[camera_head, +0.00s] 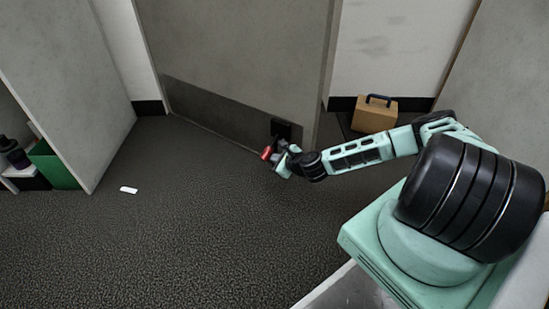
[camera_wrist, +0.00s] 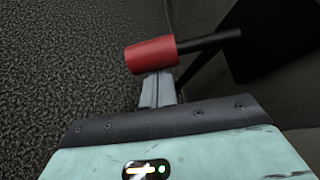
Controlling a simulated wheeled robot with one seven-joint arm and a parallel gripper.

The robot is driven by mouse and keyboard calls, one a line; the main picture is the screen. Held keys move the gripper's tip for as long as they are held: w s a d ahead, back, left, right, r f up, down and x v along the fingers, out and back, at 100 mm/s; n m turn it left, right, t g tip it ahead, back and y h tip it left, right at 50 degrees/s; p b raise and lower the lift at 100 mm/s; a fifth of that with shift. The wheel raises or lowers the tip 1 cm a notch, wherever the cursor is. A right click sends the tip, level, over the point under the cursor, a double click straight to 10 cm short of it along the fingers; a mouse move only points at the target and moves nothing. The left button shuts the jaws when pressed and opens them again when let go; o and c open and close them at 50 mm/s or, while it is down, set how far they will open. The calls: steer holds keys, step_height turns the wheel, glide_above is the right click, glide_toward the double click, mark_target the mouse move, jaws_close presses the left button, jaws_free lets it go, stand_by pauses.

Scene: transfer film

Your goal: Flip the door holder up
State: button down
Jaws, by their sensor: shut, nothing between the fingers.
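The door holder is low on the door near its right edge. It has a black plate (camera_head: 286,130) on the door and a red cylindrical tip (camera_head: 266,153). In the wrist view the red tip (camera_wrist: 151,54) sits on a thin black rod, which points right and slightly up toward the black plate (camera_wrist: 270,50). My gripper (camera_head: 281,158) is at the holder, just below and beside the red tip. In the wrist view my gripper's fingers (camera_wrist: 158,88) are shut together directly under the red tip, with nothing between them. I cannot tell whether they touch it.
The grey door (camera_head: 235,60) stands behind the holder, with a dark kick panel along its bottom. A cardboard box (camera_head: 374,116) with a dark handle is right of the door. A white object (camera_head: 128,190) lies on the carpet at left. The middle floor is clear.

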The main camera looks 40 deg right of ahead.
steer(key=r+m+y+p, duration=0.1)
steer(key=a+r+m+g+y+p, duration=0.1)
steer(key=p, duration=0.1)
steer(key=shift+s+a+r, duration=0.1)
steer(key=shift+s+r, duration=0.1)
steer(key=shift+r, duration=0.2)
steer(key=shift+a+r+m+g+y+p, duration=0.15)
steer(key=shift+r+m+g+y+p, duration=0.2)
steer(key=shift+r+m+p, duration=0.35)
steer(key=shift+f, duration=0.25)
steer(key=p, duration=0.2)
glide_toward(266, 153)
step_height(266, 153, down, 3)
steer(key=s, duration=0.3)
steer(key=shift+s+d, duration=0.1)
steer(key=shift+d, duration=0.45)
steer(key=shift+r, duration=0.25)
